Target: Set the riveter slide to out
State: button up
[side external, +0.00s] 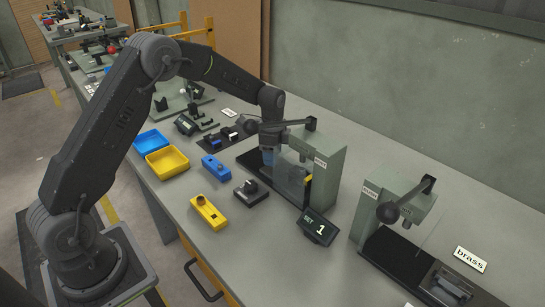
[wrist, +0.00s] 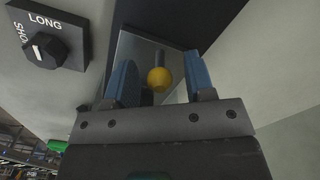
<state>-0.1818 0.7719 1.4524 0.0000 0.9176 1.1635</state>
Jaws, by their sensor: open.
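A green-grey bench machine (side external: 326,165) with a small, hard-to-read label stands in the middle of the bench; I take it for the riveter. A clear panel (side external: 292,186) is at its front. My gripper (side external: 268,158) is at the machine's left side, with its blue fingers pointing down. In the wrist view my gripper (wrist: 159,62) is open and empty. A yellow ball knob on a dark stem (wrist: 159,79) shows between the two blue fingers, apart from both. I cannot tell whether this knob is the slide, or which position the slide is in.
A black dial (wrist: 45,50) marked LONG and partly visible SHO is nearby. A display reading SET 1 (side external: 318,227) stands in front. A second lever machine (side external: 405,207) and a brass sign (side external: 470,259) are right. Blue (side external: 151,141) and yellow (side external: 167,162) trays are left.

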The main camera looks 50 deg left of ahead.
jog(key=shift+f, duration=0.65)
jog(key=shift+c, duration=0.5)
grip_shut()
jog(key=shift+a, duration=0.1)
